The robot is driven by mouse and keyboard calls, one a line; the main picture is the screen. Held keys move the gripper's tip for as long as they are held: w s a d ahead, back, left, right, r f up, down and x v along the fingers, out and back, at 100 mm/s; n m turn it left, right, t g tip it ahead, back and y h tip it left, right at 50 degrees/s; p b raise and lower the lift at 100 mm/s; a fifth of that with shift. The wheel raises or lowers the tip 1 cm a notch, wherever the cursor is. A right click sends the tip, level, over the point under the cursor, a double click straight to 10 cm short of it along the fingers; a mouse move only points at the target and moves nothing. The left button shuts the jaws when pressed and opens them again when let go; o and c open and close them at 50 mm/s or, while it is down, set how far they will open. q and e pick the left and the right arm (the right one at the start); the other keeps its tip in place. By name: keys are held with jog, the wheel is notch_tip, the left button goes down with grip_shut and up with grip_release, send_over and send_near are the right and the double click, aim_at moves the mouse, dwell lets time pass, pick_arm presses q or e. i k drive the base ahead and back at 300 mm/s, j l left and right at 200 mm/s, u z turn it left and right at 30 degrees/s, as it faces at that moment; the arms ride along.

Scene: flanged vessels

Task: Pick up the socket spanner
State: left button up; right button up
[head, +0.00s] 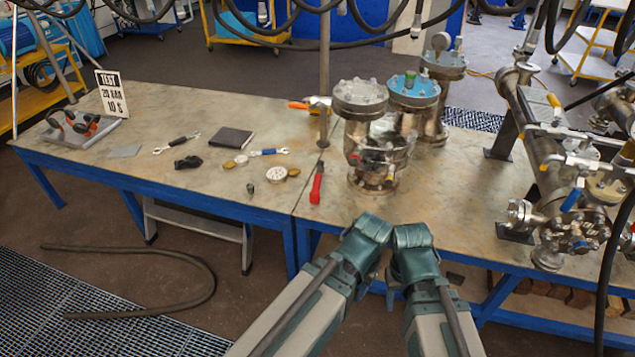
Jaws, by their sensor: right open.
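No tool on the table can be surely told as the socket spanner. A red-handled tool (317,183) lies near the table's front edge, left of the flanged vessels. A blue-handled spanner (268,152) and a dark-handled spanner (177,142) lie farther left. Both my arms come in from the bottom and end close together in front of the table edge. My right gripper (393,281) shows only as a small part below the wrist; it is open and apart from all the tools. My left gripper is hidden behind its own arm.
Flanged vessels (361,96) stand on the table just beyond my arms, with valved pipework (545,150) at the right. A black notebook (231,137), a holed disc (276,173) and a test sign (111,93) are on the left table. A hose (205,275) lies on the floor.

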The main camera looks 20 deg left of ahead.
aim_at(315, 196)
jog(key=i+j, duration=0.7)
jog(key=j, duration=0.1)
